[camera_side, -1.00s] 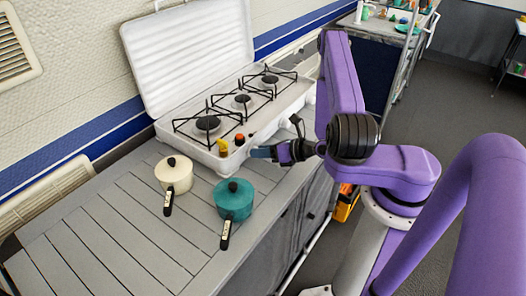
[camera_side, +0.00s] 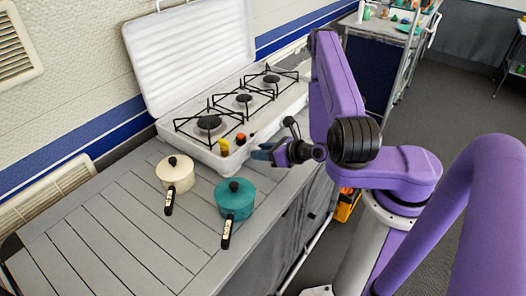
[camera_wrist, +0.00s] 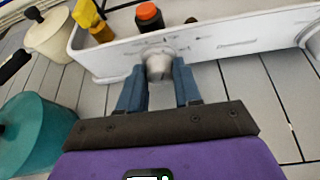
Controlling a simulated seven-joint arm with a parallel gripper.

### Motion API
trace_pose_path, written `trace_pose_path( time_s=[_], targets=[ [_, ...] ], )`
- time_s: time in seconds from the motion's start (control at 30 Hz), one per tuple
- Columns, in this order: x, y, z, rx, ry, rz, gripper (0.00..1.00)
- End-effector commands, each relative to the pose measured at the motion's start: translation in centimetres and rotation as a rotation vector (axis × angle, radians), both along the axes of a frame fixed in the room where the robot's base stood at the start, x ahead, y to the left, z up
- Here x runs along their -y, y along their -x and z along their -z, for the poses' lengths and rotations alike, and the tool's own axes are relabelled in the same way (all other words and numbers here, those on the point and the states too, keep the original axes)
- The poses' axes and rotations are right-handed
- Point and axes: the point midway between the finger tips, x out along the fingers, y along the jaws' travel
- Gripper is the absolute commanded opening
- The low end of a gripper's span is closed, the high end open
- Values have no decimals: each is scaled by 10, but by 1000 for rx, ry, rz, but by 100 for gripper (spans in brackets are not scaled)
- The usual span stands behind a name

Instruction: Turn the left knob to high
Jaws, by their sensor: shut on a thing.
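The white camping stove (camera_side: 222,163) stands on the grey slatted counter, with its lid open. Its left knob (camera_wrist: 159,67) is pale grey and sits on the front panel, which has small dark markings around it. My gripper (camera_wrist: 159,84) has its two blue fingers on either side of this knob, shut on it. In the side view my gripper (camera_side: 262,153) is at the stove's front panel, and the knob is hidden behind its fingers. Another knob (camera_wrist: 314,42) shows partly at the right edge of the wrist view.
A yellow shaker (camera_side: 224,147) and an orange-topped dark jar (camera_side: 240,139) stand on the stove's near corner. A cream pot (camera_side: 175,173) and a teal pot (camera_side: 234,198) with dark handles stand on the counter left of my gripper. The counter's left part is clear.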

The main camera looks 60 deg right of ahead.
Motion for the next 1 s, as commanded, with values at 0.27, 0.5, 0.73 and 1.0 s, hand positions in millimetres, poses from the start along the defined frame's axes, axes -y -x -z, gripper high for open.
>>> trace_pose_path(
  time_s=[0.27, 0.5, 0.73, 1.0],
  targets=[
    [0, 0, 0, 1, -2, 1, 44],
    [0, 1, -1, 1, -2, 1, 44],
    [2, 13, -6, -1, -3, 3, 44],
    [2, 30, -15, 3, -2, 1, 44]
  ],
)
